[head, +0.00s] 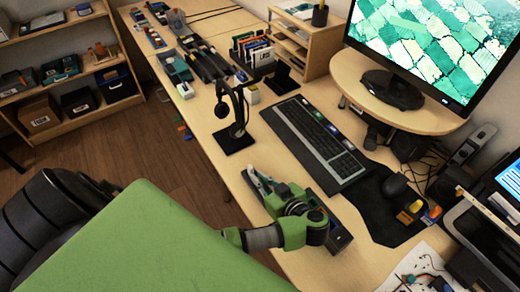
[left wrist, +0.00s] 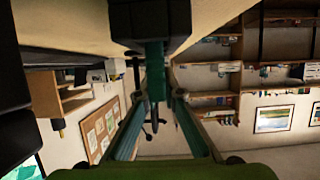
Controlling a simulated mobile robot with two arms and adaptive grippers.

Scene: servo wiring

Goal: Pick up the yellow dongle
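A small yellow dongle (head: 416,207) lies on the dark mouse mat (head: 388,205) at the right of the desk, below the mouse. An orange-yellow piece (head: 404,217) lies close to its left and a blue and orange piece (head: 432,215) to its right. My left gripper (head: 259,181) is over a dark tray (head: 340,237) near the desk's front edge, left of the dongle and well apart from it. In the left wrist view its two fingers (left wrist: 158,105) stand apart, with a teal item (left wrist: 156,75) showing between them. The dongle is not seen there. My right gripper is not in view.
A headset stand (head: 235,130) is behind my left gripper. The monitor (head: 430,45) stands on a round riser at the back. Wires and small parts (head: 420,275) lie at the lower right.

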